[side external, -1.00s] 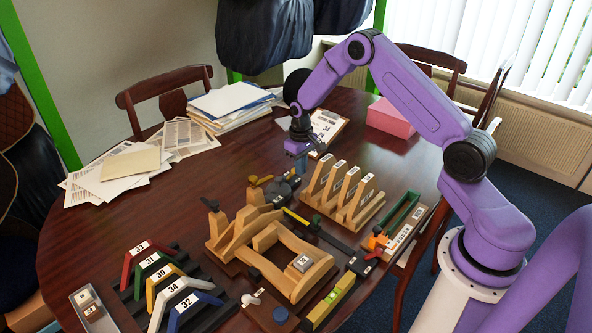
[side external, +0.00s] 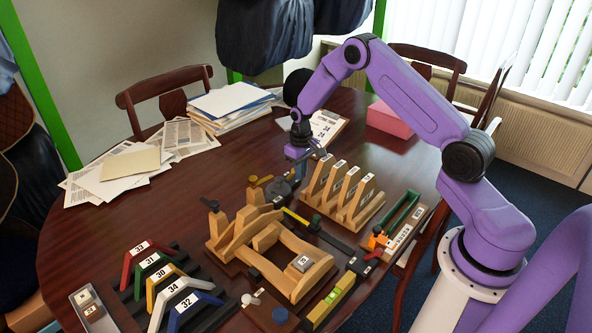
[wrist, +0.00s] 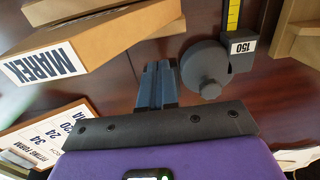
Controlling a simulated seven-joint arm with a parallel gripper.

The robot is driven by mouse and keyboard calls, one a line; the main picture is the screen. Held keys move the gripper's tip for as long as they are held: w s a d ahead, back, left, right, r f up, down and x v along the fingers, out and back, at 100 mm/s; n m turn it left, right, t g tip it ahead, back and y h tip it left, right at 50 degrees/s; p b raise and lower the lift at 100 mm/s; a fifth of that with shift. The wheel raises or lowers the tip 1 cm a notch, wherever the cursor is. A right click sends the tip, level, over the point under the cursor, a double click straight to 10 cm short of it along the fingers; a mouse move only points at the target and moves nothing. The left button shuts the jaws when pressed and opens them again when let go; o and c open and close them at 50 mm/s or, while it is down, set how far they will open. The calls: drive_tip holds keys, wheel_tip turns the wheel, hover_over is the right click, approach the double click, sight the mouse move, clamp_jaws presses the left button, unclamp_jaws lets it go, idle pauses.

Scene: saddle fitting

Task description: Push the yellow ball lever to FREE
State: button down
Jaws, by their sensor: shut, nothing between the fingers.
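My gripper (side external: 298,168) hangs above the table just behind the grey round fixture. In the wrist view its two dark fingers (wrist: 158,72) are together with nothing between them. A small mustard-yellow knobbed part (side external: 257,180) stands left of the grey round fixture (side external: 280,189); I cannot tell for sure that it is the yellow ball lever. No FREE marking is legible. In the wrist view the grey round fixture (wrist: 205,68) lies right of the fingers, and no yellow ball shows there.
A wooden slotted rack (side external: 342,193) stands right of the fixture. A wooden saddle frame (side external: 270,250) is in front. A yellow scale (wrist: 233,14) with a 150 tag and a wooden block marked MAREK (wrist: 95,45) flank the fingers. A clipboard (side external: 326,126) lies behind.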

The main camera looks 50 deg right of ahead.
drive_tip(key=shift+w, duration=0.25)
idle(0.3)
drive_tip(key=shift+w, duration=1.8)
drive_tip(key=shift+s, duration=0.15)
drive_tip(key=shift+s, duration=0.45)
drive_tip(key=shift+r, duration=3.45)
